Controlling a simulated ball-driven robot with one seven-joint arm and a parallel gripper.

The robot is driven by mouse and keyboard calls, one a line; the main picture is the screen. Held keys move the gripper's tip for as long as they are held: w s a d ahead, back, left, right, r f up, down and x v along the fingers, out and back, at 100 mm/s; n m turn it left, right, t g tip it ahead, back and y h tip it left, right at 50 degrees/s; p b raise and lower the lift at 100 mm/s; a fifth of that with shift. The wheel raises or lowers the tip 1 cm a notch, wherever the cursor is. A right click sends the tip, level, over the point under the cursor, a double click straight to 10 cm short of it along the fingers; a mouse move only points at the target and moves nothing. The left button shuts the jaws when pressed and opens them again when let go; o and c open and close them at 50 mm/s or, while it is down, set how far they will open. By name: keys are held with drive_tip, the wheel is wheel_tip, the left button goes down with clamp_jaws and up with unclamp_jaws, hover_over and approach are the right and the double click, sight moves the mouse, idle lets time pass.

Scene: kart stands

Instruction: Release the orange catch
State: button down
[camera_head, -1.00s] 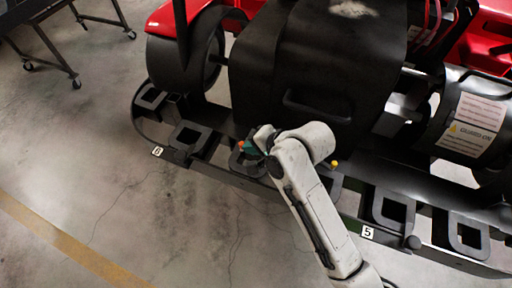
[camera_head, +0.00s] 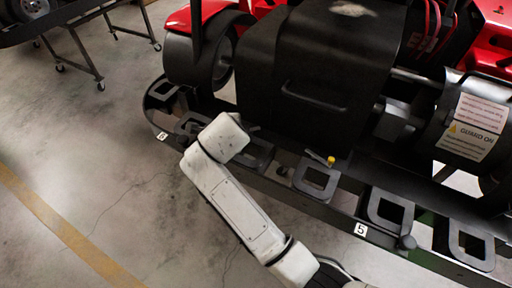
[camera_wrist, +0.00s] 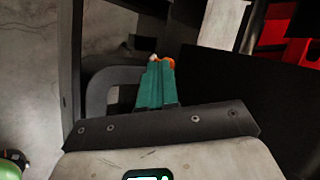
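The orange catch (camera_wrist: 169,62) shows as a small orange piece right at the tips of my gripper in the wrist view. My gripper (camera_wrist: 157,68) has teal fingers that lie close together, side by side, and look shut. I cannot tell whether the orange piece is between the tips or just beyond them. In the head view my pale arm hides both the gripper and the orange catch, over the dark rail left of the middle. A yellow-tipped catch (camera_head: 330,161) stands on the same rail to the right, apart from my arm.
The dark rail (camera_head: 343,209) carries several square loops, with a number 5 plate (camera_head: 361,230). The black kart body (camera_head: 300,95) rises close behind. A drum marked "GUARD ON" (camera_head: 472,125) is at the right. Concrete floor is open at the front left.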

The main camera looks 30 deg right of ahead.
drive_tip(key=shift+w+a+m+h+b, duration=0.1)
drive_tip(key=shift+w+m+h+b, duration=0.35)
drive_tip(key=shift+w+b, duration=0.45)
drive_tip(key=shift+s, duration=0.15)
drive_tip(key=shift+s+d, duration=0.2)
drive_tip(key=shift+d, duration=0.55)
